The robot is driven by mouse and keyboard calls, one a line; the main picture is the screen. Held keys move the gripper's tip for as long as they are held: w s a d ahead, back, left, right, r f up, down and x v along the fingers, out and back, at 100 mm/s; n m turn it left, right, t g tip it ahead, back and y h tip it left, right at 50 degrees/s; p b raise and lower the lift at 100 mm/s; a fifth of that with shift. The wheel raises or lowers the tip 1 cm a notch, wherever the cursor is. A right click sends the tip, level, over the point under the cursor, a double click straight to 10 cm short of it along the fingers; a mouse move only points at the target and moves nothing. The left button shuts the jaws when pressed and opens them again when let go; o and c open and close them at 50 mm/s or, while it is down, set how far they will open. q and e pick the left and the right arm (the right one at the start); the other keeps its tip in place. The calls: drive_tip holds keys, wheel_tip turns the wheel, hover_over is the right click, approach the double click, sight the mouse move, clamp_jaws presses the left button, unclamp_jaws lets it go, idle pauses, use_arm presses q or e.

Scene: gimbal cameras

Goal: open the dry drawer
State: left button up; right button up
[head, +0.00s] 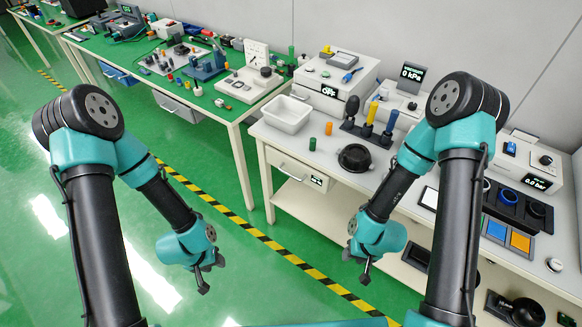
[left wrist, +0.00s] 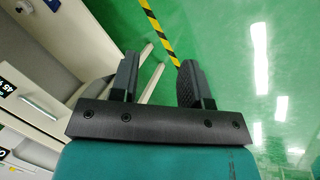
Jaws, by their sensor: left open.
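A white drawer front (head: 300,173) with a bar handle and a small dark label sits under the left end of the white bench and looks closed. The label is too small to read, so I cannot tell whether this is the dry drawer. In the left wrist view, pale fronts (left wrist: 30,75) with bar handles and partly cut-off dark labels show at left. My left gripper (head: 207,284) is open and empty over the green floor, apart from the bench; its two fingers (left wrist: 158,82) show in the left wrist view. My right gripper (head: 361,275) hangs in front of the bench, its jaws unclear.
The white bench top (head: 270,138) holds a white tray (head: 286,114), a black round dish (head: 354,157), upright tools and a box with an OFF display (head: 329,91). A green-topped bench (head: 225,115) stands to the left. Open floor lies before both benches.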

use_arm(q)
drive_tip(key=shift+c, duration=0.5)
